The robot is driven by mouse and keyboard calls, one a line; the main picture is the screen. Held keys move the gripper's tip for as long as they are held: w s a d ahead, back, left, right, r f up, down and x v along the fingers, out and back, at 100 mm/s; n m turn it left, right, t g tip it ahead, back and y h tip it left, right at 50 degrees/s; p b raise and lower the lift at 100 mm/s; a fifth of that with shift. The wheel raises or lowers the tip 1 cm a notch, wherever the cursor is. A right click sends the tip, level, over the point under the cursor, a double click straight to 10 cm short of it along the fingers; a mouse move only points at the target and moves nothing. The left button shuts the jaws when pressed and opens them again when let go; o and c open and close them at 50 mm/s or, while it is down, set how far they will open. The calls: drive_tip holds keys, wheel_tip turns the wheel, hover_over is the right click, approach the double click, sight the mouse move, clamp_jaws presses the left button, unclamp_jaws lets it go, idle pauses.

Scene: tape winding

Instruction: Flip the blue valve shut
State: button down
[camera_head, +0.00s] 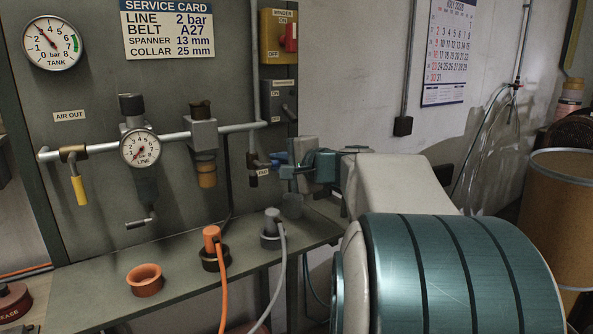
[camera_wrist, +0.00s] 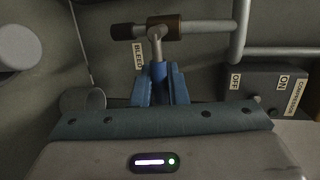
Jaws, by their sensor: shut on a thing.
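The blue valve (camera_wrist: 158,68) has a brown body on the pipe, a metal stem and a blue handle. In the wrist view, the handle sticks out across the pipe toward me. My gripper (camera_wrist: 160,82) is shut on this handle, with a blue finger on each side. The fingers hide part of the handle. In the head view, my gripper (camera_head: 281,160) reaches the valve from the right, beside the BLEED label (camera_head: 262,172). The valve is small and partly hidden there.
A compressor switch box (camera_head: 279,101) is above the valve and also shows in the wrist view (camera_wrist: 265,92). A shelf (camera_head: 190,272) below holds hose fittings and an orange cup (camera_head: 145,280). A yellow-handled valve (camera_head: 77,185) and a line gauge (camera_head: 140,148) are left.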

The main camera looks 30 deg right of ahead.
idle(0.4)
drive_tip(key=c, duration=1.5)
unclamp_jaws()
drive_tip(key=v, duration=1.3)
drive_tip(key=shift+s+r, duration=0.15)
drive_tip(key=shift+s, duration=0.25)
drive_tip(key=a+f+n+g+y+p, duration=0.1)
drive_tip(key=a+f+n+g+p, duration=0.25)
drive_tip(key=a, duration=0.45)
drive_tip(key=s+a+f+n+g+h+p, duration=0.1)
drive_tip(key=s+a+f+n+g+p, duration=0.2)
drive_tip(key=s+n, duration=0.1)
drive_tip(key=s+a+f+n+g+h+p, duration=0.2)
drive_tip(key=s+a+f+n+g+p, duration=0.1)
drive_tip(key=s+a+n+p, duration=0.1)
drive_tip(key=s+a+f+n+g+h+p, duration=0.1)
drive_tip(key=s+a+f+n+g+p, duration=0.2)
drive_tip(key=s+n+p, duration=0.1)
drive_tip(key=shift+s+a+f+h, duration=0.25)
drive_tip(key=shift+s+h, duration=0.05)
drive_tip(key=shift+h, duration=0.1)
